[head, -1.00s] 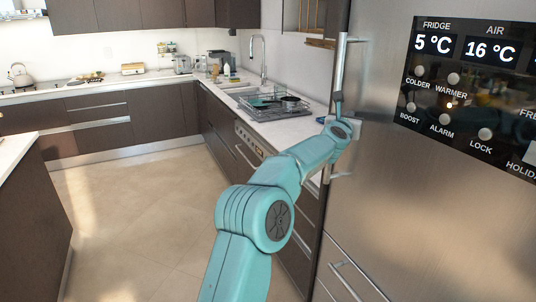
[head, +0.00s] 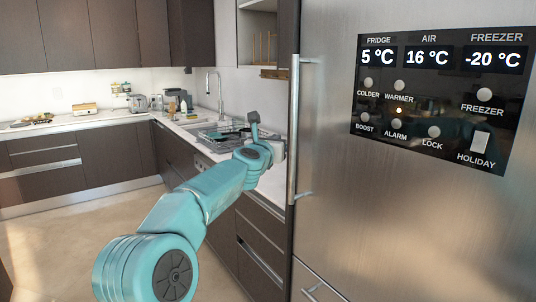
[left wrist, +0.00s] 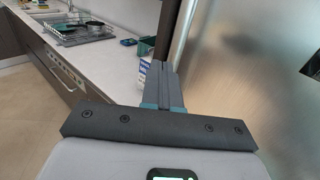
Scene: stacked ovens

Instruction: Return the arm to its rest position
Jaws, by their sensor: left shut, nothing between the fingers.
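My teal left arm reaches up from the bottom of the head view. My left gripper (head: 254,120) is at its far end, in front of the counter and to the left of the fridge handle. In the left wrist view the grey fingers of the left gripper (left wrist: 162,80) are together with nothing between them. The fingers point toward the counter edge beside the fridge door. My right gripper is in neither view.
The steel fridge (head: 330,190) with its long vertical handle (head: 294,130) and control panel (head: 435,100) stands close on the right. The counter (left wrist: 105,65) holds a dish rack (left wrist: 78,28). A blue and white item (left wrist: 143,72) is near the fingers. Open floor (head: 60,250) lies left.

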